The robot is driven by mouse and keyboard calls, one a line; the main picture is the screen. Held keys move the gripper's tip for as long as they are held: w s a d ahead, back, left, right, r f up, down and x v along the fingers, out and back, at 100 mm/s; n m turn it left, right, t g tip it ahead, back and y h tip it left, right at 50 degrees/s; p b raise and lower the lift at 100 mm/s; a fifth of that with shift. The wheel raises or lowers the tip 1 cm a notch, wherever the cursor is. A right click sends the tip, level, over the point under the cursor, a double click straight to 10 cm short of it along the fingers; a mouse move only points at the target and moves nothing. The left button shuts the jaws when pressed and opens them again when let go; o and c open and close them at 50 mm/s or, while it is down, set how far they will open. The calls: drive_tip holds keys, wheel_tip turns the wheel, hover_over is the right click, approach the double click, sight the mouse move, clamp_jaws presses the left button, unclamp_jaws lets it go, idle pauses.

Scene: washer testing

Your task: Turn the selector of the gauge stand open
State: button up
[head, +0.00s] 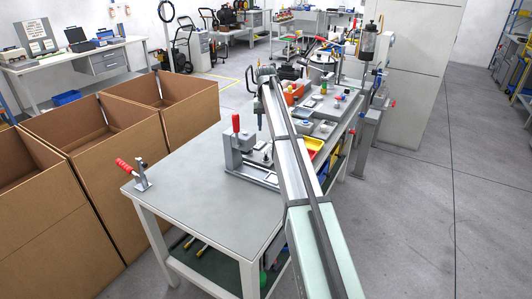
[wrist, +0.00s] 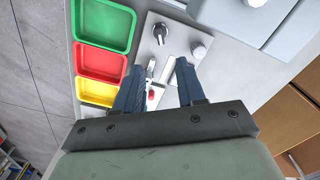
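In the wrist view, a light grey plate (wrist: 177,36) carries a dark-tipped metal post (wrist: 160,33), a round pale knob (wrist: 198,52) and a small metal lever with a red part (wrist: 152,95). I cannot tell for certain which of these is the gauge stand's selector. My gripper (wrist: 161,66) has its two dark blue fingers apart over the plate, on either side of the lever area. I see nothing held between them. In the head view my gripper (head: 259,118) points down over the bench, behind a grey fixture; its fingertips are hard to make out there.
The grey fixture with a red upright handle (head: 236,123) stands close to my gripper. A red-handled clamp (head: 133,170) is at the bench's left corner. Green (wrist: 104,25), red (wrist: 100,64) and yellow (wrist: 96,91) bins line the plate's left. The bench's front (head: 190,195) is clear.

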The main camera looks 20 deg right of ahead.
sight(266, 153)
wheel_tip(266, 153, down, 14)
drive_tip(key=shift+r, duration=0.2)
idle(0.4)
clamp_jaws()
idle(0.3)
